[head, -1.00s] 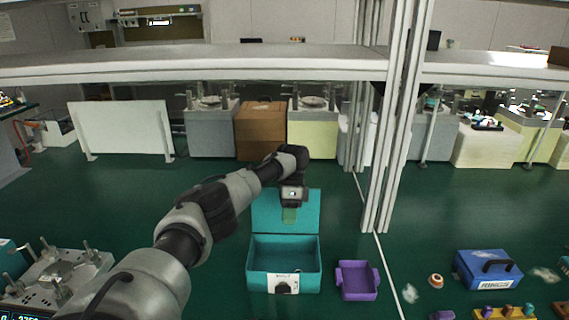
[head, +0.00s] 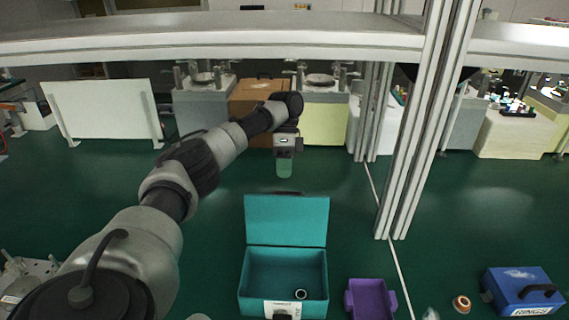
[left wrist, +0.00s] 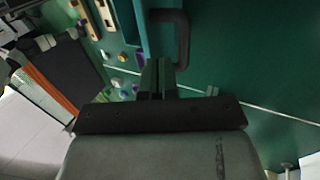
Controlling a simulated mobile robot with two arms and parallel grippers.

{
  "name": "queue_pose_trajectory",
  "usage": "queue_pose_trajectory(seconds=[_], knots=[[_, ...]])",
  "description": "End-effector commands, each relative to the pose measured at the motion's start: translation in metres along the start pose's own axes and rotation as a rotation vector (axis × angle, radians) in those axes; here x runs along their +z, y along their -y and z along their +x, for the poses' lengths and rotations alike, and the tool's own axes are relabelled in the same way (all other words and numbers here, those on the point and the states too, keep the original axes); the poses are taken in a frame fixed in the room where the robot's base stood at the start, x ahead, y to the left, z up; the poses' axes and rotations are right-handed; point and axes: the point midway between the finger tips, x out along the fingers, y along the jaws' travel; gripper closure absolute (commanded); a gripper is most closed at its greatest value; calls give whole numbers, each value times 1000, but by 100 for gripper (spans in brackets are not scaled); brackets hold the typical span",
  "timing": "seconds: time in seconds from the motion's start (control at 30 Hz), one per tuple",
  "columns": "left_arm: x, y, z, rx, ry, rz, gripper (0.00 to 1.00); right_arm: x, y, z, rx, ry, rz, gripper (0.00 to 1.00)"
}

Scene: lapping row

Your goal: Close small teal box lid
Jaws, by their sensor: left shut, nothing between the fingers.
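The teal box (head: 259,290) stands open on the green floor in the lower middle of the head view. Its teal lid (head: 286,221) stands upright at the back edge. A small ring (head: 301,294) lies inside the box. My left gripper (head: 284,170) points down with greenish fingers, and in the picture it is above the lid's top edge, clear of it. Its fingers (left wrist: 158,76) are together and empty in the left wrist view. My right gripper is not in view.
A purple tray (head: 370,299) sits right of the box. A blue case (head: 520,288) with a dark handle and an orange-white ring (head: 461,304) lie farther right. Metal posts (head: 425,130) rise at the right, and a grey beam (head: 200,45) crosses above. The floor behind the lid is clear.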

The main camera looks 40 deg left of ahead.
Motion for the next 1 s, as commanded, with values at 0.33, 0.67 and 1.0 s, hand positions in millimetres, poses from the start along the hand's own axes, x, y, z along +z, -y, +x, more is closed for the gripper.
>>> queue_pose_trajectory(seconds=[0.33, 0.67, 1.0], knots=[[1, 0, 49, -2, 1, -2, 100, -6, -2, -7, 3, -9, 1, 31], [0, 0, 56, -2, -1, -1, 100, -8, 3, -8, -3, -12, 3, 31], [1, -3, 54, -35, 1, -2, 100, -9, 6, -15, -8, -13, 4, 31]])
